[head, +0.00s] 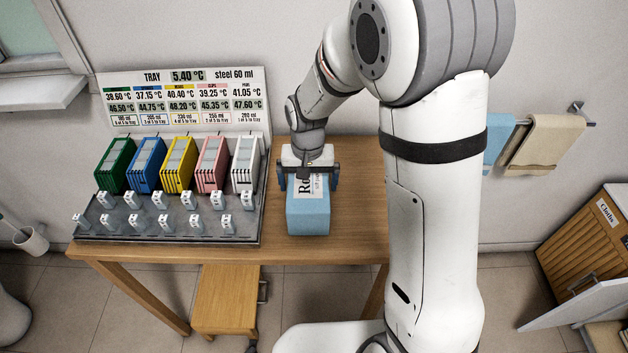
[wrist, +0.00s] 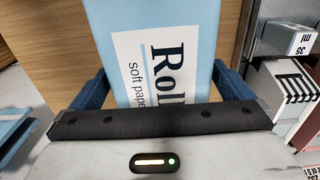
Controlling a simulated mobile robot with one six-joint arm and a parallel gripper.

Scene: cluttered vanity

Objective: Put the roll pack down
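The roll pack (head: 308,215) is a light blue block with a white label, at the wooden table's front part, right of the tray rack. It also fills the middle of the wrist view (wrist: 200,30), where its label reads "Roll" and "soft paper". My gripper (head: 308,178) is over the pack from above, with one dark blue finger on each side of it. In the wrist view the fingers (wrist: 162,92) flank the pack closely and appear to clamp it. I cannot tell whether the pack's underside touches the table.
The wooden table (head: 350,215) has bare room right of the pack. A grey tray (head: 165,228) with coloured holders and several small white items stands close on the left. A sign board (head: 185,100) stands behind it. A wooden stool (head: 225,300) is below. Towels (head: 545,140) hang at right.

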